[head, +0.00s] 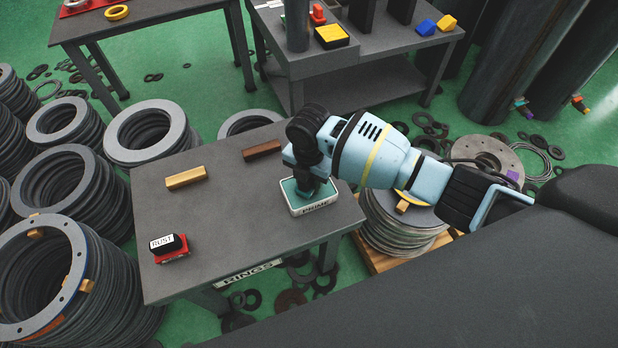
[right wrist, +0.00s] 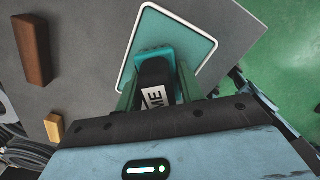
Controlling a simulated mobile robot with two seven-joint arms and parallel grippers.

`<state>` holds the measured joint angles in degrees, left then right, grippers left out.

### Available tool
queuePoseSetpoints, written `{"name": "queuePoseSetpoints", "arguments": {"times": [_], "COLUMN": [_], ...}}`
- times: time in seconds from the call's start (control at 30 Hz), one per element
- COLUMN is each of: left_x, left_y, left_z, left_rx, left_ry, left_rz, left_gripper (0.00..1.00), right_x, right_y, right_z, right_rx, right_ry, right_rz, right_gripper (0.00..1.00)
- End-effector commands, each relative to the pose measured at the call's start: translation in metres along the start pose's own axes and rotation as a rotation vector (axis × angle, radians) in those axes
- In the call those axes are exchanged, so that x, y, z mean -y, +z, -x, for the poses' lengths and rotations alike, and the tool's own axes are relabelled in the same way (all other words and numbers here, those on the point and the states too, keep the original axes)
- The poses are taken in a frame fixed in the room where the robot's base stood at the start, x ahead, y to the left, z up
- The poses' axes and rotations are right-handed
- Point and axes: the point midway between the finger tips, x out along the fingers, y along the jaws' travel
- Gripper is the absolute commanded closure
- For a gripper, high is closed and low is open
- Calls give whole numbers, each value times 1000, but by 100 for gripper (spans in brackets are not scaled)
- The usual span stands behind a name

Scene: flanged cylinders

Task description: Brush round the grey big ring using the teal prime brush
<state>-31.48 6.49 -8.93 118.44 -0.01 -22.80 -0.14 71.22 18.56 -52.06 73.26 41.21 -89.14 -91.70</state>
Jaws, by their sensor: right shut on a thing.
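The teal prime brush (right wrist: 154,74) has a black handle with a white label, partly readable as "ME", and a teal body. My right gripper (head: 311,184) is shut on it, over a white-rimmed teal tray (head: 315,209) marked PRIME on the grey table. The right wrist view shows the tray's teal floor (right wrist: 187,30) around the brush. In the head view the gripper mostly hides the brush; I cannot tell whether it touches the tray. A large grey ring with bolt holes (head: 72,245) tops a stack at lower left; I cannot confirm it is the task's ring. My left gripper is not in view.
The table (head: 225,235) also holds a red-and-black RUST brush (head: 168,247), a tan block (head: 186,178) and a brown block (head: 262,150). Ring stacks (head: 150,132) crowd the left. Another stack (head: 400,225) stands on a pallet beneath my right arm. Loose rings litter the floor.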

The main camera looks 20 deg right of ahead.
Motion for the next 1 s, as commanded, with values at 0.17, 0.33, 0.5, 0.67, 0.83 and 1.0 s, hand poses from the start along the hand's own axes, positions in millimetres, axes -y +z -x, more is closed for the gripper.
{"name": "queuePoseSetpoints", "arguments": {"times": [0.17, 0.33, 0.5, 0.67, 0.83, 1.0], "left_x": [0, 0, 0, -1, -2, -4], "left_y": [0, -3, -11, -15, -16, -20], "left_z": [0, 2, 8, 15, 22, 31], "left_rx": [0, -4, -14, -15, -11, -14], "left_ry": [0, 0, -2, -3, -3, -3], "left_rz": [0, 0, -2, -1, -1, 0], "left_gripper": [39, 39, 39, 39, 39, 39], "right_x": [1, 1, 0, 0, 0, 0], "right_y": [-1, -1, 0, 0, 0, 0], "right_z": [-2, 2, 15, 27, 38, 50], "right_rx": [-2, -2, 0, 1, 0, 1], "right_ry": [-4, -4, -1, 0, 0, 1], "right_rz": [0, 0, 0, 0, 0, 0], "right_gripper": [80, 80, 80, 80, 80, 80]}}
